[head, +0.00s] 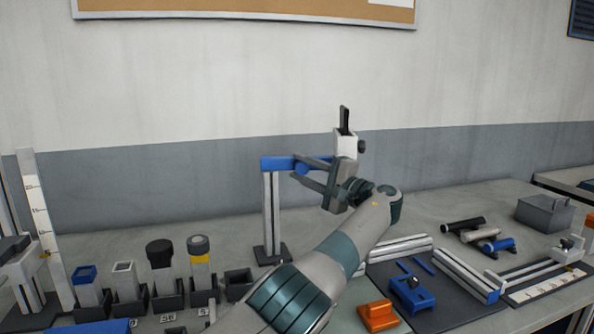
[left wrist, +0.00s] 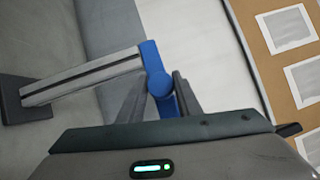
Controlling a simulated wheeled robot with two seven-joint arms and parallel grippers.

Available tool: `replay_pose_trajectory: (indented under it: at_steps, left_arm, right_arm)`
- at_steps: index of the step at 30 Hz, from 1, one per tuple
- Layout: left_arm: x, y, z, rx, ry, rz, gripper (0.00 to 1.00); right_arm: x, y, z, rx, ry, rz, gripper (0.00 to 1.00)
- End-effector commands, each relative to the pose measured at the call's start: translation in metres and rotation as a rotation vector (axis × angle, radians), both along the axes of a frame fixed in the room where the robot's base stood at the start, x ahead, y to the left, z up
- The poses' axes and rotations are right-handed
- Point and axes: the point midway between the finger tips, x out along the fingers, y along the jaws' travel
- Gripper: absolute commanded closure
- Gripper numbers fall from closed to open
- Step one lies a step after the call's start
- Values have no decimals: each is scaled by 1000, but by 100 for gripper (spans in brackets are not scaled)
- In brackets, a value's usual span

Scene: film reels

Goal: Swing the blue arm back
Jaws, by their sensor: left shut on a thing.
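The blue arm (head: 277,163) sits at the top of a grey upright post (head: 271,215) on a dark base. In the head view it points right from the post toward my left gripper (head: 298,168). In the left wrist view the blue arm (left wrist: 151,52) has a round blue knob (left wrist: 160,86). The two fingers of my left gripper (left wrist: 158,96) lie on either side of the blue part around the knob. My left gripper is shut on the blue arm. The fingers partly hide the arm's far end. My right gripper is not in view.
A pale block with a black upright piece (head: 344,122) shows just behind my left gripper. Holders with several containers (head: 125,285) stand at the left. Blue (head: 411,293) and orange (head: 377,315) blocks and rails lie at the right. A wall is behind the table.

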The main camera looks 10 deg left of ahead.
Motion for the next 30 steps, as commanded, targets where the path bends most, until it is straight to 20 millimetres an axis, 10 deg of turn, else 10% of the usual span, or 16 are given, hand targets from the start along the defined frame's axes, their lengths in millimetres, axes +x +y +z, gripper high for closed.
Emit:
replay_pose_trajectory:
  at_steps: [12,13,15,30]
  left_arm:
    - [0,-2,8,6,-14,-4,100]
    - [0,-2,9,6,-14,-4,67]
    - [0,-2,8,6,-13,-3,52]
    - [1,1,1,1,-4,0,52]
  right_arm:
    - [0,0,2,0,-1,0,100]
    - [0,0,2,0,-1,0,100]
    - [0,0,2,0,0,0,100]
    - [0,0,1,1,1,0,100]
